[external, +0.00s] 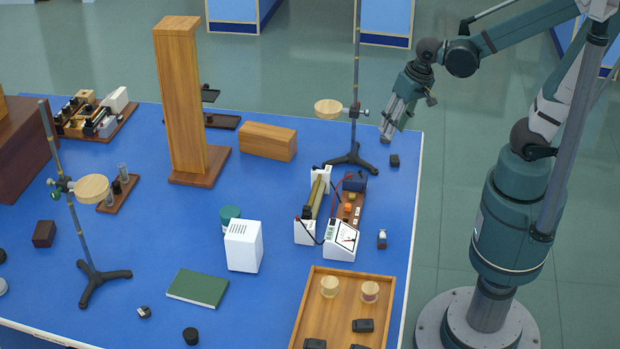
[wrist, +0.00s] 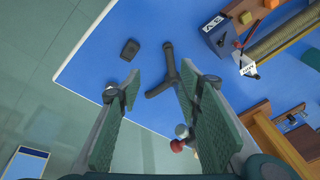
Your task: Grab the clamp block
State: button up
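A small dark block (external: 394,160), which may be the clamp block, lies on the blue table near its right edge, just below my gripper (external: 386,136) in the external view. In the wrist view the dark block (wrist: 130,49) lies beyond the fingertips, left of a stand's dark tripod foot (wrist: 168,68). My gripper (wrist: 160,78) is open, its two green pads wide apart with nothing between them. It is above the table and apart from the block. Other dark blocks (external: 363,325) lie in the wooden tray (external: 301,315), so I cannot be sure which piece is the clamp block.
The retort stand (external: 356,95) with a round wooden disc rises close to my gripper, on its left. A meter assembly (external: 342,240) with wires stands nearer the camera. A tall wooden post (external: 180,95) is farther left.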

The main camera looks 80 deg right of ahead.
jog(key=d+f+m, duration=0.1)
jog(key=m, duration=0.1)
jog(key=m+g+p, duration=0.2)
jog(key=m+g, duration=0.1)
jog(key=m, duration=0.2)
send_over(396, 160)
jog(key=shift+w+f, duration=0.1)
jog(key=shift+f, duration=3.15)
jog(key=shift+f+b, duration=0.3)
jog(key=shift+f, duration=1)
jog(key=shift+f, duration=0.1)
jog(key=shift+f+b, duration=0.9)
jog(key=shift+f, duration=1.6)
jog(key=shift+c, duration=0.6)
jog(key=c, duration=0.9)
